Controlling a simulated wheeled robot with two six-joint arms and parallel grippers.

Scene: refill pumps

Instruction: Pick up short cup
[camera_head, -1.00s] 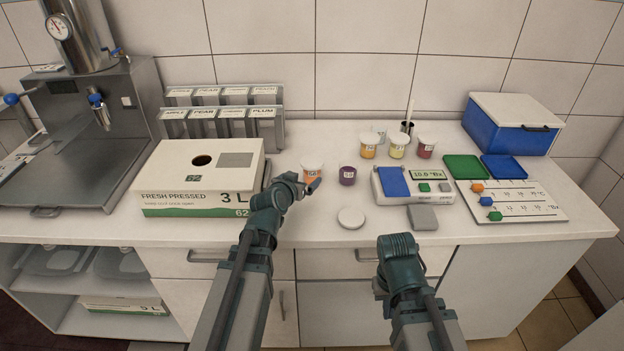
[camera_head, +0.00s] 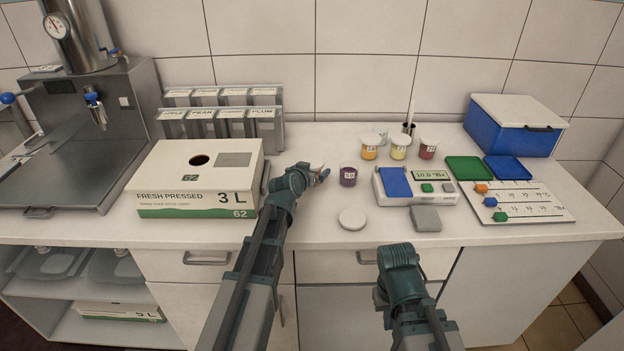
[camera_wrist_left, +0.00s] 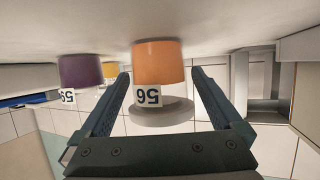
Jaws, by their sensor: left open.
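A short purple cup (camera_head: 348,177) stands on the counter left of the scale; it also shows in the left wrist view (camera_wrist_left: 80,71). An orange cup (camera_wrist_left: 158,63) with a white label and pale rim stands between the spread fingers of my left gripper (camera_wrist_left: 160,76) in the upside-down left wrist view, with gaps on both sides. In the head view my left gripper (camera_head: 320,173) covers most of that cup, just left of the purple one. My right gripper (camera_head: 398,258) is at the counter's front edge, away from the cups; its fingers cannot be made out.
A juice box (camera_head: 195,180) stands close to the left of my left arm. A white lid (camera_head: 352,219) lies in front of the purple cup. A scale (camera_head: 428,188) is to the right, with several filled cups behind it. A blue cooler (camera_head: 510,128) stands at back right.

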